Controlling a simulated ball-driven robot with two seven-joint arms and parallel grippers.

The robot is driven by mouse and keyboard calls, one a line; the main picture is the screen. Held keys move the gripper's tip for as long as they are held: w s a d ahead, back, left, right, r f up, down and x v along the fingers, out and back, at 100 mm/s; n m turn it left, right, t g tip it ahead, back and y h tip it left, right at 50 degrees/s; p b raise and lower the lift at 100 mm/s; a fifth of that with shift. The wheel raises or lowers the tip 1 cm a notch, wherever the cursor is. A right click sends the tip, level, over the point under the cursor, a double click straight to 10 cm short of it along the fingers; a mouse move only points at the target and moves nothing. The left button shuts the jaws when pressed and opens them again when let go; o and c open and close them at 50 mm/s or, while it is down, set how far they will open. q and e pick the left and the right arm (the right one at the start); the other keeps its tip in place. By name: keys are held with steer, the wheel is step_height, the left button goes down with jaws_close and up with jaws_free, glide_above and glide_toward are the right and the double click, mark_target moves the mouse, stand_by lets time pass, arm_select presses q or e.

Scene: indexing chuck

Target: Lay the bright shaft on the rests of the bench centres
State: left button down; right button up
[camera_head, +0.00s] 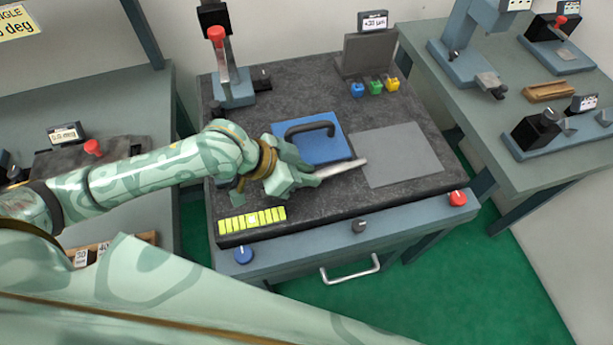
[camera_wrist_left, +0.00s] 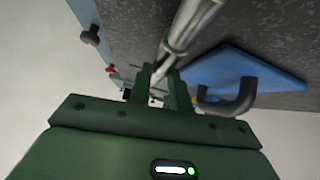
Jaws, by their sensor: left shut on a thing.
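My left gripper (camera_head: 305,178) is shut on the bright shaft (camera_head: 343,168), a slim pale metal rod. The shaft sticks out to the right from the jaws, over the granite plate near the blue plate. In the left wrist view the shaft (camera_wrist_left: 184,30) runs up and away from between the fingers (camera_wrist_left: 160,85). I cannot tell the gap under it. A blue-grey fixture (camera_head: 560,134) with a dark block and grey pointed parts stands on the right bench; it may be the bench centres. My right gripper is not in view.
The dark granite plate (camera_head: 300,205) carries a blue plate with a black handle (camera_head: 325,152), a grey sheet (camera_head: 396,154), yellow-green blocks (camera_head: 252,220) and a gauge stand (camera_head: 231,88). A wooden block (camera_head: 549,91) lies on the right bench. A gap separates the benches.

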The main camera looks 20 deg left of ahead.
arm_select(q)
steer(key=shift+w+f, duration=0.1)
steer(key=shift+f, duration=0.65)
steer(key=shift+r, duration=0.15)
steer(key=c, duration=1.3)
jaws_free()
steer(key=shift+f, duration=0.2)
steer(key=shift+c, duration=0.2)
steer(key=shift+o, duration=0.2)
steer(key=shift+r, duration=0.15)
